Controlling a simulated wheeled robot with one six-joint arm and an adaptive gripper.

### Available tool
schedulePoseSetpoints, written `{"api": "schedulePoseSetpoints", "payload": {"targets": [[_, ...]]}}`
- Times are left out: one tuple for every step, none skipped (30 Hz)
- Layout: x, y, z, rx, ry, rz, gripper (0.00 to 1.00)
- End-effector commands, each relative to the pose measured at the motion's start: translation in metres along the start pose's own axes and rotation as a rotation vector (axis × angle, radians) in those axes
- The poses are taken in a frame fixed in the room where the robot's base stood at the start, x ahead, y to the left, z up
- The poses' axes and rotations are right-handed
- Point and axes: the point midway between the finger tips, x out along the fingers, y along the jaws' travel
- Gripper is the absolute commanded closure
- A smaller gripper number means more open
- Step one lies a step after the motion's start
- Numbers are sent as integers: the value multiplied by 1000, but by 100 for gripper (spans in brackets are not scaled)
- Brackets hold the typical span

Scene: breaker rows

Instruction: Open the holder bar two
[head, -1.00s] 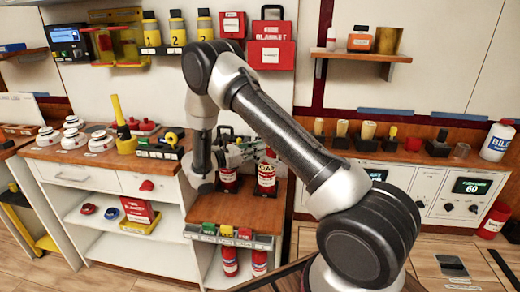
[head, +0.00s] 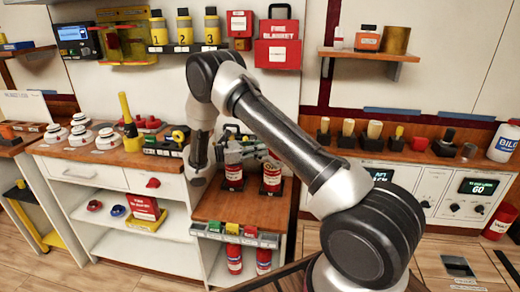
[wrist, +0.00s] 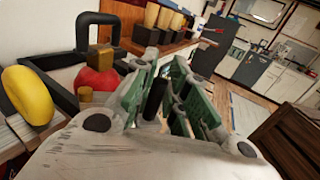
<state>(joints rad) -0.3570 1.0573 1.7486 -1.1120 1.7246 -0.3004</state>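Two red extinguishers stand side by side on the wooden counter in the head view, the left one (head: 234,177) and the right one (head: 271,177). A dark bar-like frame (head: 231,129) shows behind them, partly hidden by my gripper. I cannot read which bar is number two. My gripper (head: 258,150) is just above the extinguishers, pointing right. In the wrist view its green-padded fingers (wrist: 165,95) are apart. A short black upright rod (wrist: 155,98) shows between them; contact cannot be told. A black looped bar (wrist: 96,20) and a red top with a brass knob (wrist: 98,70) are at left.
A row of coloured breakers (head: 234,232) runs along the counter's front edge. A yellow-black tape (head: 180,136) and a yellow torch-like tool (head: 129,120) stand at left. Several brown-topped pegs (head: 348,130) line the right shelf. A yellow rounded object (wrist: 27,94) is left in the wrist view.

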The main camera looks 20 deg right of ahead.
Motion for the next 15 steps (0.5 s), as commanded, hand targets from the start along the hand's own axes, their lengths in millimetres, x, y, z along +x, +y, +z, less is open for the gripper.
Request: {"api": "schedulePoseSetpoints", "payload": {"targets": [[0, 0, 0, 0, 0, 0, 72], [0, 0, 0, 0, 0, 0, 66], [0, 0, 0, 0, 0, 0, 65], [0, 0, 0, 0, 0, 0, 65], [0, 0, 0, 0, 0, 0, 65], [0, 0, 0, 0, 0, 0, 65], [0, 0, 0, 0, 0, 0, 65], [0, 0, 0, 0, 0, 1, 65], [0, 0, 0, 0, 0, 1, 65], [0, 0, 0, 0, 0, 1, 65], [0, 0, 0, 1, 0, 1, 65], [-2, 0, 0, 1, 0, 1, 65], [-4, 0, 0, 1, 0, 2, 65], [-6, 1, 0, 1, 0, 2, 65], [-11, 1, 0, 2, 0, 3, 65]]}}
